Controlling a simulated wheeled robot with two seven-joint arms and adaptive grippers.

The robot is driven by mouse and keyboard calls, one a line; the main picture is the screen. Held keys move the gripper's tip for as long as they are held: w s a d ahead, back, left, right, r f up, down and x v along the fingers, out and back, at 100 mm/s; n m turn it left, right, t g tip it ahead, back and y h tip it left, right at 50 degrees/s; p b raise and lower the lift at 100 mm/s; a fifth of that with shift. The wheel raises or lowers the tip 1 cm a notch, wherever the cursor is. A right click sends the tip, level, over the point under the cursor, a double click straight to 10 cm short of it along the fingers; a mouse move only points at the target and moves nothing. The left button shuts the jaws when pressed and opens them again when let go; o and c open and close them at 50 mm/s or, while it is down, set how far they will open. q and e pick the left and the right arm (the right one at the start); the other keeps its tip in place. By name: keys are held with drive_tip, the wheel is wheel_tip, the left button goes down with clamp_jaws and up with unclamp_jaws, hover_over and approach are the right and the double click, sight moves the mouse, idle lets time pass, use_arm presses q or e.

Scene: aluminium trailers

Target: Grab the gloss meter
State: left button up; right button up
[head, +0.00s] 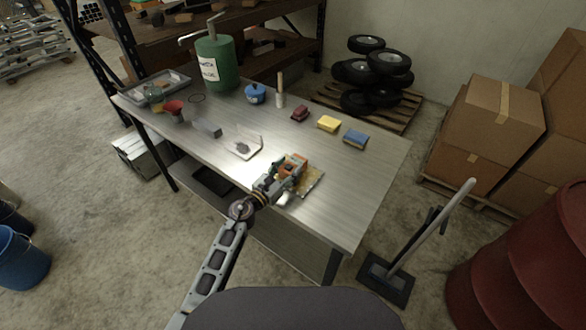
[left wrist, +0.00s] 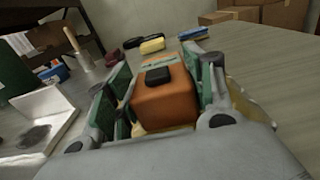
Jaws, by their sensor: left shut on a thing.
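The gloss meter (left wrist: 165,99) is an orange-brown box with a black patch and a pale strip on top, seen in the left wrist view between my fingers. It also shows in the head view (head: 293,164), partly hidden by my gripper. My left gripper (head: 290,170) is shut on it, with a green-padded finger on each side in the left wrist view (left wrist: 163,85). It is over the front part of the metal table (head: 345,205), by a yellowish flat sheet (head: 311,182). I cannot tell whether the meter touches the sheet. My right gripper is not in view.
A white tray with a dark smudge (head: 243,147) lies left of my gripper. A blue sponge (head: 355,139), a yellow sponge (head: 329,123) and a dark red block (head: 300,113) lie beyond. A green canister (head: 215,65) stands at the back. The table's right end is clear.

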use_arm(q)
drive_tip(key=shift+r, duration=0.2)
drive_tip(key=shift+r+p, duration=0.55)
drive_tip(key=shift+r, duration=0.3)
wheel_tip(320, 180, up, 5)
drive_tip(key=p, duration=0.3)
drive_tip(key=shift+r, duration=0.2)
drive_tip(key=shift+r+p, duration=0.7)
drive_tip(key=shift+r, duration=0.6)
